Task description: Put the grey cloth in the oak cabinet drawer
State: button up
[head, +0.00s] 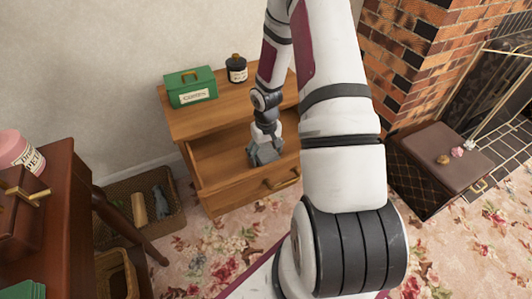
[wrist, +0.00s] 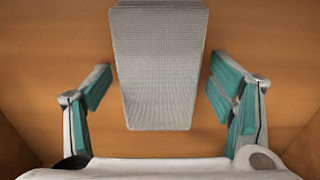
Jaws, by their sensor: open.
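The oak cabinet (head: 190,120) stands against the wall with its top drawer (head: 215,160) pulled open. My arm reaches over the cabinet and my gripper (head: 264,148) is low inside the right part of this drawer. In the wrist view my gripper (wrist: 162,88) is open, with its teal-padded fingers spread apart. The grey cloth (wrist: 160,65) shows between and beyond the fingers, over a bare wooden surface. A gap shows on each side between it and the fingers. In the head view I cannot tell the cloth from my grey gripper.
A green box (head: 190,88) and a dark jar (head: 236,68) stand on the cabinet top. A wicker basket (head: 110,190) stands left on the floor, beside a dark red table (head: 60,215). A brown trunk (head: 430,155) stands right, by the brick fireplace (head: 410,50).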

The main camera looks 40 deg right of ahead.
notch_tip(320, 180, up, 13)
jog(key=p, duration=0.3)
notch_tip(320, 180, up, 11)
jog(key=h, duration=0.1)
send_over(266, 153)
jog(key=s+a, duration=0.2)
jog(key=a, duration=0.2)
jog(key=s+a+r+n+h, duration=0.1)
jog(key=s+a+r, duration=0.6)
jog(key=r, duration=0.5)
jog(key=s+a+r+n+y, duration=0.1)
jog(key=s+a+r, duration=0.1)
jog(key=s+a, duration=0.3)
jog(key=s+a+r+n+t, duration=0.1)
jog(key=s+a+r, duration=0.2)
jog(key=s, duration=0.9)
jog(key=shift+s+a+r+y, duration=0.3)
jog(key=shift+a+y, duration=0.1)
jog(key=shift+a, duration=0.55)
notch_tip(266, 153, up, 19)
jog(key=t+p, duration=0.3)
jog(key=p, duration=1.5)
jog(key=shift+a+r, duration=0.15)
jog(key=shift+r, duration=0.05)
